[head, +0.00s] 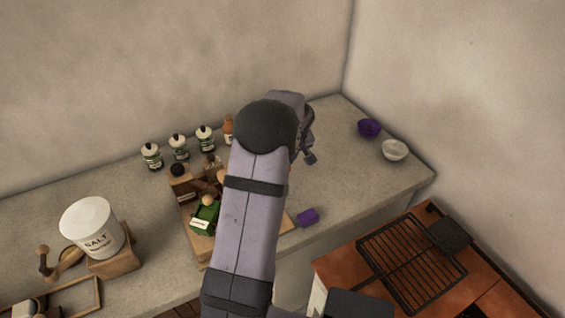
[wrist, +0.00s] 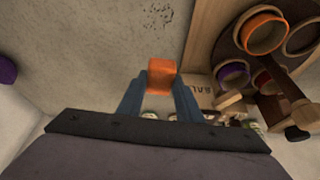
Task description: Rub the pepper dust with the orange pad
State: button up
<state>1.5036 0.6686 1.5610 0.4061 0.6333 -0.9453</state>
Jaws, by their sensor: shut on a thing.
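My gripper (wrist: 161,88) is shut on the orange pad (wrist: 162,69), which sits between its two fingers in the wrist view. The pepper dust (wrist: 156,12) is a patch of dark specks on the grey counter at the top edge of the wrist view, apart from the pad in the picture. I cannot tell whether the pad touches the counter. In the head view, my arm covers the middle of the counter, and the pad and dust do not show there.
A wooden tray (wrist: 197,40) with round cups stands close to the right of the pad. In the head view, a purple block (head: 307,217) lies right of my arm.

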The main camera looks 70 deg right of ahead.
jog(key=shift+n, duration=0.8)
jog(key=shift+t, duration=0.3)
jog(key=shift+f, duration=0.15)
